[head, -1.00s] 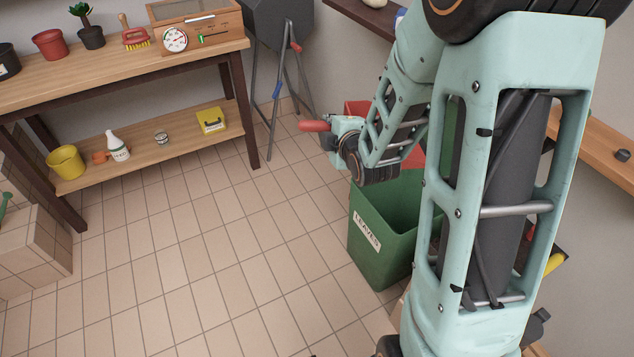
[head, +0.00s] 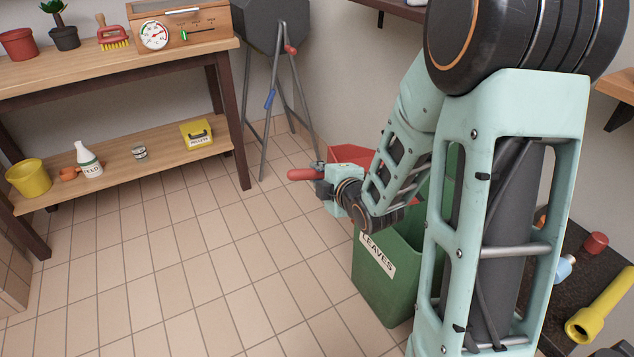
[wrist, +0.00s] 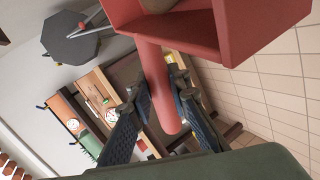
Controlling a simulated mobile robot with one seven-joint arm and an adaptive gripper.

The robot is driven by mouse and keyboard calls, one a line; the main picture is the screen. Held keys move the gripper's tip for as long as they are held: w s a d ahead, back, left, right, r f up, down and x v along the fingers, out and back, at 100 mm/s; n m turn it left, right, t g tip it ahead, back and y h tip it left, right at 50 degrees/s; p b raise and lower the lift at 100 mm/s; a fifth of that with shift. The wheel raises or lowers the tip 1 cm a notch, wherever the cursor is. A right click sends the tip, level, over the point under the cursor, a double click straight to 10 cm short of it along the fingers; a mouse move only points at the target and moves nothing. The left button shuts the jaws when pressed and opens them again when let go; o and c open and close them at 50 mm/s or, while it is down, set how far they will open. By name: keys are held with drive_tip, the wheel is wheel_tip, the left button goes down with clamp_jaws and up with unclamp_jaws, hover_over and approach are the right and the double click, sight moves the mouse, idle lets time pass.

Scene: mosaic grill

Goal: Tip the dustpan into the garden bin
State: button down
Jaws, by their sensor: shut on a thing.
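The red dustpan shows in the wrist view (wrist: 225,40) with its handle between the fingers of my gripper (wrist: 160,105). My gripper is shut on that handle. In the head view my gripper (head: 325,178) is beside the handle end, and part of the dustpan (head: 350,153) shows behind my wrist. A brownish thing shows at the pan's top edge in the wrist view; what it is I cannot tell. The green garden bin (head: 385,280), labelled LEAVES, stands on the floor below and right of my gripper. My arm hides part of the bin and its inside.
A wooden workbench (head: 120,70) stands at the left with pots and a box on top. Its lower shelf (head: 130,165) holds a yellow bucket and bottle. A grey grill on legs (head: 270,40) stands behind. Tiled floor (head: 200,270) is clear left of the bin.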

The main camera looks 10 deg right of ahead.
drive_tip(key=shift+m+y, duration=0.6)
drive_tip(key=shift+m, duration=0.2)
drive_tip(key=shift+w+d+r+p, duration=0.15)
drive_tip(key=shift+d+r, duration=0.2)
drive_tip(key=shift+r, duration=0.5)
drive_tip(key=shift+s+d+r+p, duration=0.15)
drive_tip(key=shift+d+r, duration=0.15)
drive_tip(key=shift+r, duration=0.55)
drive_tip(key=shift+w+d+r+p, duration=0.15)
drive_tip(key=shift+d+r, duration=0.2)
drive_tip(key=shift+r, duration=0.5)
drive_tip(key=r+p, duration=0.1)
drive_tip(key=p, duration=0.1)
drive_tip(key=r+p, duration=0.1)
drive_tip(key=shift+d+r+m+y+p, duration=0.15)
drive_tip(key=shift+d+m+y+p, duration=0.15)
drive_tip(key=shift+d+p, duration=0.1)
drive_tip(key=w+d+r+m+t+y+p, duration=0.1)
drive_tip(key=d+r+m+y+p, duration=0.1)
drive_tip(key=d+r+p, duration=0.4)
drive_tip(key=d+r+m+t+y+p, duration=0.1)
drive_tip(key=d+r+m+p, duration=0.4)
drive_tip(key=d+p, duration=0.5)
drive_tip(key=shift+w+d+r+y, duration=0.2)
drive_tip(key=shift+w+r+y, duration=0.2)
drive_tip(key=shift+y, duration=0.2)
